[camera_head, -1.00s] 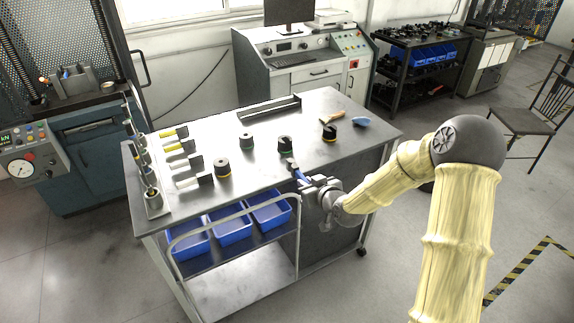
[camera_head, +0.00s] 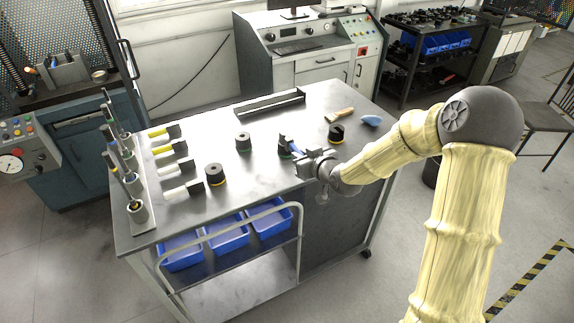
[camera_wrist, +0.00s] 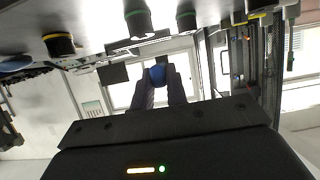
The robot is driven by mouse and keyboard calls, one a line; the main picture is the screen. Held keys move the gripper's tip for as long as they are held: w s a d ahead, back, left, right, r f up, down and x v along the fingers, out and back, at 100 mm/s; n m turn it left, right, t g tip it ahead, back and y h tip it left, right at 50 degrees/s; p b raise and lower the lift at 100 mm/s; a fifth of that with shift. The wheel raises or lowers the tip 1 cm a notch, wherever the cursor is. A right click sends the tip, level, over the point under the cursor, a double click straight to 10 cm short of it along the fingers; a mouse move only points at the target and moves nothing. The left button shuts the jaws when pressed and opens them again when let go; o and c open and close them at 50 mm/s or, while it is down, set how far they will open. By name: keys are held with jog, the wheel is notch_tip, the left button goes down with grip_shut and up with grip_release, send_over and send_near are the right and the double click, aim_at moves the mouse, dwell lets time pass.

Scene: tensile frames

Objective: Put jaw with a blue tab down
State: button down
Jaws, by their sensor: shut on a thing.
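My gripper (camera_head: 299,154) is at the table's front edge in the head view, shut on a small blue piece (camera_head: 290,145), apparently the blue tab of the jaw. In the wrist view the blue piece (camera_wrist: 157,74) sits between the two dark fingertips (camera_wrist: 160,80). The rest of the jaw is hard to make out. It appears held above the work table (camera_head: 262,178); the gap cannot be judged. A dark round piece (camera_head: 283,152) with a green band stands behind the gripper, partly hidden.
Round dark pieces stand nearby: yellow-banded (camera_head: 215,175), green-banded (camera_head: 243,142) and another at right (camera_head: 336,134). A long dark tray (camera_head: 270,103), a brush (camera_head: 340,114) and a blue object (camera_head: 371,120) lie farther back.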

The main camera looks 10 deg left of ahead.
jog(key=shift+s+d+r, duration=0.1)
jog(key=shift+s+d, duration=0.05)
jog(key=p, duration=0.1)
send_over(301, 182)
jog(key=s, duration=0.2)
jog(key=shift+s+f, duration=0.2)
jog(key=shift+f, duration=2.75)
jog(key=shift+f+p, duration=0.4)
jog(key=shift+f, duration=1.65)
jog(key=shift+f, duration=0.2)
jog(key=c, duration=1.4)
grip_release()
jog(key=shift+s, duration=0.1)
jog(key=shift+r, duration=0.15)
